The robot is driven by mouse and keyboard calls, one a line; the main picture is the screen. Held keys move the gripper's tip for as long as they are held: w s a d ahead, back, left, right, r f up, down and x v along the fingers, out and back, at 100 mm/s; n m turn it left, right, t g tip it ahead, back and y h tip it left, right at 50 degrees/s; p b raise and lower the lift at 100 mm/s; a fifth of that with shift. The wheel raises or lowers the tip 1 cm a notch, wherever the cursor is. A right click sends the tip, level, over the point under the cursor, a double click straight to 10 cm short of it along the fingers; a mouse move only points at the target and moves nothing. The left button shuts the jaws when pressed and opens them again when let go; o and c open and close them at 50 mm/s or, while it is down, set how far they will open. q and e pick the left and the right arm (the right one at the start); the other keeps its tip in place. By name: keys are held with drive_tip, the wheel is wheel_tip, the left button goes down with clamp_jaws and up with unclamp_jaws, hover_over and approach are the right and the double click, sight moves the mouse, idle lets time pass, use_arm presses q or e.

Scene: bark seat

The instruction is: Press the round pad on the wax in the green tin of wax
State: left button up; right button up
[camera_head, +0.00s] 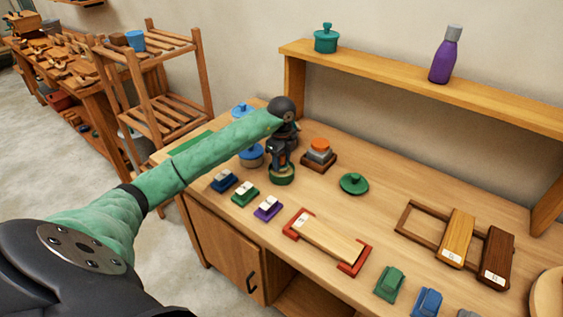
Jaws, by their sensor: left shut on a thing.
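The green tin of wax (281,179) stands open on the bench, and its wax is mostly hidden under my left gripper. My left gripper (281,164) points down right over this tin. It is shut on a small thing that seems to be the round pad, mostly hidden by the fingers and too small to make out. I cannot tell whether the pad touches the wax. A loose green lid (353,184) lies on the bench right of the tin. My right gripper is out of view.
A blue tin (251,157) stands left of the green one. An orange-topped piece on a brown base (319,153) stands close right. Small brushes (245,192) sit in front. A pale board (328,238) rests in red holders. The shelf (400,78) runs behind.

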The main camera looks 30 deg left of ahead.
use_arm(q)
drive_tip(key=shift+r+p, duration=1.2)
drive_tip(key=shift+r, duration=1.65)
